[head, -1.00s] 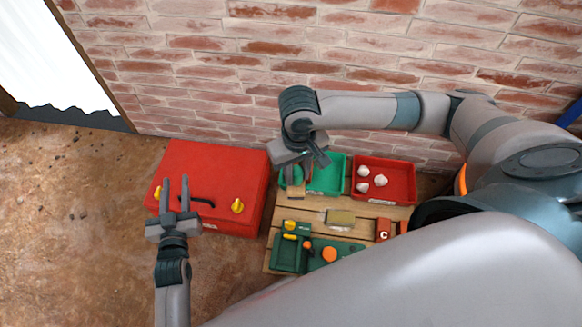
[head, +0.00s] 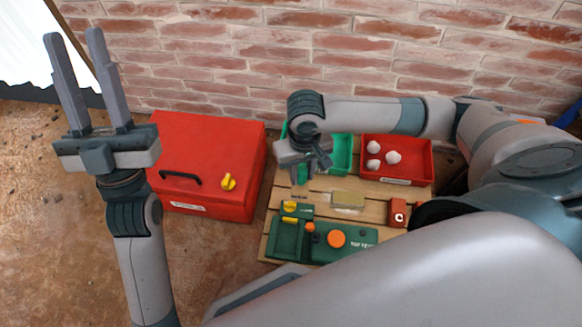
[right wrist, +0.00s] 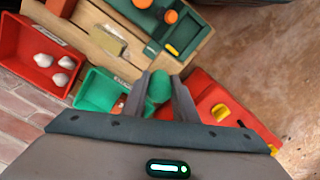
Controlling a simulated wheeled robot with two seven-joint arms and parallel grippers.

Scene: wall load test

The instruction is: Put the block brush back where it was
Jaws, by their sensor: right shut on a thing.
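My right gripper (head: 302,172) points down above the far left part of the wooden pallet table (head: 320,186). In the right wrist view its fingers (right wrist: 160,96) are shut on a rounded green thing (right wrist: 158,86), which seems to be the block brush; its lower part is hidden. A tan block (head: 348,200) lies on the slats to the right of the gripper; it also shows in the right wrist view (right wrist: 106,45). My left gripper (head: 74,40) is open and empty, raised at the left, its fingers pointing up in the picture.
A green bin (head: 342,155) and a red bin (head: 430,165) with white lumps stand along the brick wall. A red case (head: 215,135) with yellow latches stands left. A green tester (head: 365,237) with orange knobs fills the front. Bare slats surround the tan block.

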